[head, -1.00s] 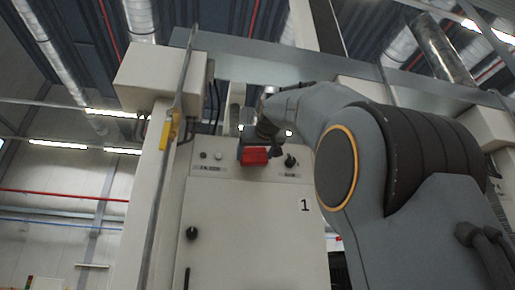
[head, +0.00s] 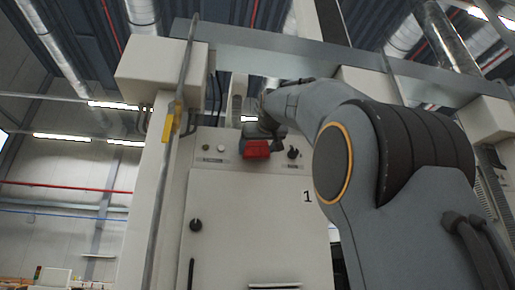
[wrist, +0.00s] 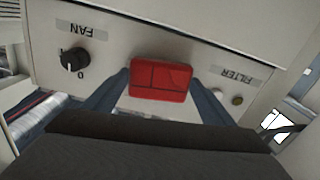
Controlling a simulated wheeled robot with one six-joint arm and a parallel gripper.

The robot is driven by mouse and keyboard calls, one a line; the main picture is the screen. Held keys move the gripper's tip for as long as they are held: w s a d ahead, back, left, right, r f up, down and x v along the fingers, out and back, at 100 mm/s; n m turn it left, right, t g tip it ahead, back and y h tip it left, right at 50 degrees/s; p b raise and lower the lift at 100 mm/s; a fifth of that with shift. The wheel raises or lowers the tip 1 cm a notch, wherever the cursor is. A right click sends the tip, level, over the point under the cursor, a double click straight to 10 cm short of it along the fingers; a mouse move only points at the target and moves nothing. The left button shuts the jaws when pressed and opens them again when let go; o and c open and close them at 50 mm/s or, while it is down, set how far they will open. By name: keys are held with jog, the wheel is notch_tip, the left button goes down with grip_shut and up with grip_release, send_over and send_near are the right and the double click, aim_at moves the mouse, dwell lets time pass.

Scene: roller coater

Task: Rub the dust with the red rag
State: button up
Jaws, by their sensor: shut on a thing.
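The red rag (head: 256,149) is a small red block-like pad in the head view, in front of the upper panel of the white cabinet marked 1. It also shows in the wrist view (wrist: 160,79), between the two dark fingers. My gripper (wrist: 160,88) is shut on the rag. In the head view my gripper (head: 262,136) is small and partly hidden by my arm. The rag is at or close to the panel; I cannot tell whether it touches. I cannot make out any dust in these frames.
The cabinet (head: 255,220) has a FAN knob (wrist: 74,61), a FILTER label (wrist: 236,75) with small buttons beside it, and a door handle knob (head: 196,225). A grey pole with a yellow tag (head: 167,129) stands at the left. A beam (head: 300,55) runs above.

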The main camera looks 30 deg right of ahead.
jog(key=shift+x, duration=0.9)
jog(key=shift+d, duration=0.1)
jog(key=shift+s+d, duration=0.35)
jog(key=shift+d, duration=0.8)
jog(key=shift+s+d, duration=0.35)
jog(key=shift+d, duration=0.75)
jog(key=shift+s+d, duration=0.3)
jog(key=shift+d, duration=0.85)
